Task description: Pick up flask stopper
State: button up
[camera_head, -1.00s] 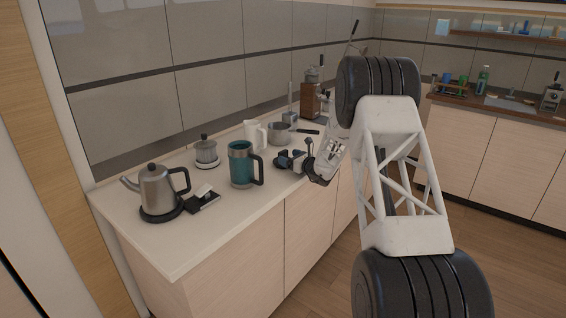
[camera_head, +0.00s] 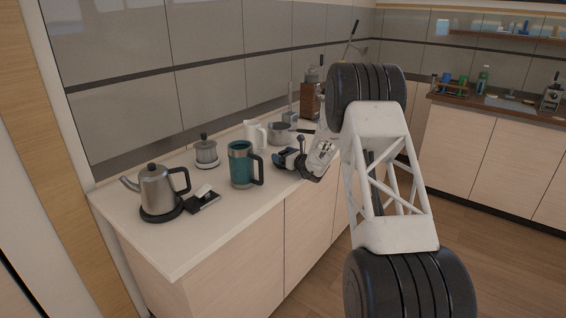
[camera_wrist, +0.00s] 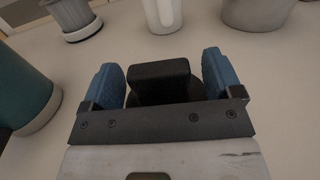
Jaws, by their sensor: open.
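A black stopper-like object (camera_wrist: 160,80), which I take for the flask stopper, stands on the white counter in the wrist view. It has a blocky top and a wider dark round part below. My gripper (camera_wrist: 162,68) is open, with one blue finger on each side of the black object. Gaps show between the fingers and its top, and the gripper's front bar hides its near lower part. In the head view my gripper (camera_head: 284,158) is low over the counter, right of the teal mug (camera_head: 241,165), and the stopper cannot be made out clearly there.
The teal mug stands close on the left in the wrist view (camera_wrist: 22,95). A white pitcher (camera_head: 254,134) and a metal pot (camera_head: 279,134) stand behind. A kettle (camera_head: 158,190), a grey lidded canister (camera_head: 206,152) and a small black box (camera_head: 203,200) are further left.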

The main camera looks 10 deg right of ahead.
aim_at(283, 151)
jog(key=c, duration=1)
jog(key=shift+r, duration=0.15)
jog(key=shift+r, duration=0.85)
jog(key=shift+s+r, duration=0.15)
jog(key=shift+r, duration=0.7)
jog(key=s, duration=0.5)
jog(key=s+r, duration=0.1)
jog(key=s, duration=0.9)
jog(key=shift+s+d+r, duration=0.15)
jog(key=shift+s+d, duration=0.05)
jog(key=shift+s, duration=0.1)
